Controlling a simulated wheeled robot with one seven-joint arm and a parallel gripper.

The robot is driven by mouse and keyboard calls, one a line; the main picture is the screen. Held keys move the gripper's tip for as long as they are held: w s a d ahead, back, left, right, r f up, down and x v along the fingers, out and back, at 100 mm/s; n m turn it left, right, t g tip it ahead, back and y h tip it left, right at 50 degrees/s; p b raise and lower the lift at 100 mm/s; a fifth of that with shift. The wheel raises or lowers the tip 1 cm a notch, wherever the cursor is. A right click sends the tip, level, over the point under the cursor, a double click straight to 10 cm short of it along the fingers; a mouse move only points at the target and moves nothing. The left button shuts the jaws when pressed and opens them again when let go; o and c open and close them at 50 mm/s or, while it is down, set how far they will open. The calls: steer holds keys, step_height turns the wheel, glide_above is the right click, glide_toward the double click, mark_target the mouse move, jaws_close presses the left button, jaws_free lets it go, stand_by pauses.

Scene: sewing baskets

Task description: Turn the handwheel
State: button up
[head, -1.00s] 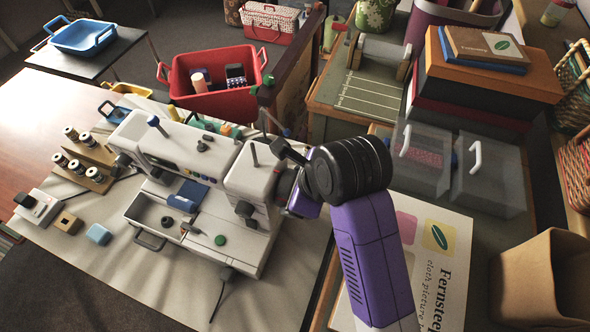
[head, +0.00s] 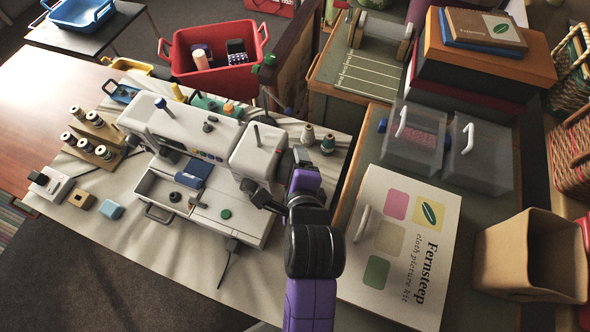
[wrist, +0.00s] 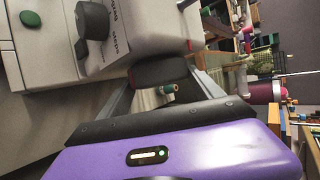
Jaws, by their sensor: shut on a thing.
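The white sewing machine (head: 185,135) stands on the cloth-covered table, with its right end beside my arm. The handwheel (wrist: 160,72) is a dark rounded piece at that end, seen close up in the wrist view. My gripper (wrist: 163,85) is shut on the handwheel, with a grey finger on either side. In the head view my purple and black arm comes up from below to the machine's right end and largely hides the gripper and wheel. A black knob (wrist: 92,20) and a green button (wrist: 30,18) show on the machine.
Thread spools (head: 307,135) stand just behind my gripper. A Fernsteep box (head: 400,245) lies right of my arm, near two clear lidded bins (head: 415,140). A red basket (head: 215,75) is behind the machine. The dark floor in front is open.

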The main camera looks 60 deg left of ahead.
steer(key=t+y+b, duration=0.1)
steer(key=y+b, duration=0.1)
steer(key=b, duration=0.2)
steer(key=f+n+t+y+b, duration=0.1)
steer(key=t+y+b, duration=0.1)
steer(key=b, duration=0.3)
steer(key=shift+s+d+f+n, duration=0.1)
steer(key=shift+s+n, duration=0.05)
steer(key=shift+n, duration=0.15)
steer(key=shift+t+y+b, duration=0.3)
steer(key=shift+y+b, duration=0.1)
steer(key=shift+b, duration=0.05)
steer(key=o, duration=1.4)
steer(key=shift+r, duration=0.2)
steer(key=shift+b+v, duration=0.8)
steer(key=shift+v, duration=3.1)
